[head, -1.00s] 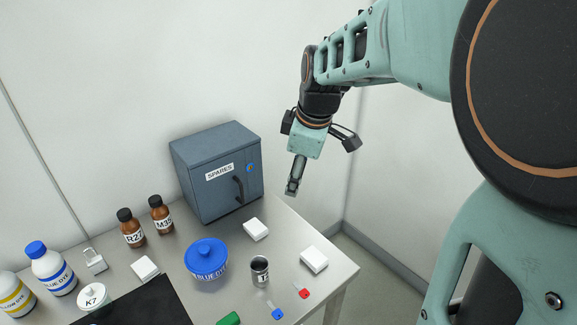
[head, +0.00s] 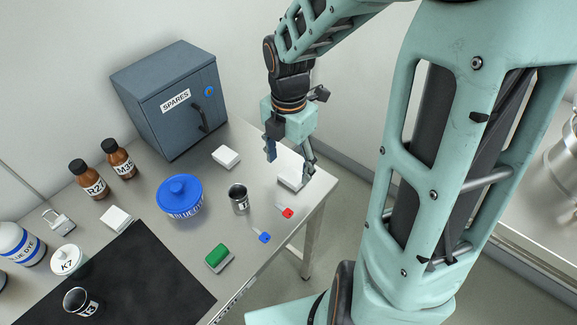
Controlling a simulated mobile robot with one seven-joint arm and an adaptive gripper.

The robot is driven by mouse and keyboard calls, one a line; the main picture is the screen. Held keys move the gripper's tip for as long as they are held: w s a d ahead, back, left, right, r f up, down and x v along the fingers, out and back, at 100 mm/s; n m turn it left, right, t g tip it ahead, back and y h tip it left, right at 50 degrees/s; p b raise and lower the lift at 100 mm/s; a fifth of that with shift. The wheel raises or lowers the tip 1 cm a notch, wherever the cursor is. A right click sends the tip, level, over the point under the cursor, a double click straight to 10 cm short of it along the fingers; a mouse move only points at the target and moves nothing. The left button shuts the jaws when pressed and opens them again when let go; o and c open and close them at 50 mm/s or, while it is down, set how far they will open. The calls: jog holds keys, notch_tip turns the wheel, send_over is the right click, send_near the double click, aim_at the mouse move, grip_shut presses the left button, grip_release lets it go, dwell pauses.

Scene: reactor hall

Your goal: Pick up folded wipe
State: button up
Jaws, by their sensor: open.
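Three white folded wipes lie on the steel table in the head view. One wipe (head: 292,179) is near the table's right end, another wipe (head: 226,156) is in front of the grey cabinet, and a third wipe (head: 116,217) is at the left beside the black mat. My gripper (head: 290,164) is open and points down at the right-end wipe, with one finger to each side of it in the picture. The right finger overlaps the wipe's edge in this view. I cannot tell whether they touch. Nothing is seen held.
A grey SPARES cabinet (head: 172,100) stands at the back. A blue-lidded tub (head: 180,195), a metal cup (head: 239,198), a red-ended item (head: 287,212), a blue-ended item (head: 264,237) and a green-topped block (head: 217,256) are left of my gripper. Bottles stand farther left.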

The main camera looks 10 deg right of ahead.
aim_at(289, 178)
jog(key=f, duration=0.2)
jog(key=f+b, duration=0.1)
jog(key=f, duration=0.2)
jog(key=shift+w+d+f+b, duration=0.1)
jog(key=shift+w+f+b, duration=0.25)
jog(key=shift+b, duration=0.05)
jog(key=shift+c, duration=0.3)
jog(key=c, duration=0.8)
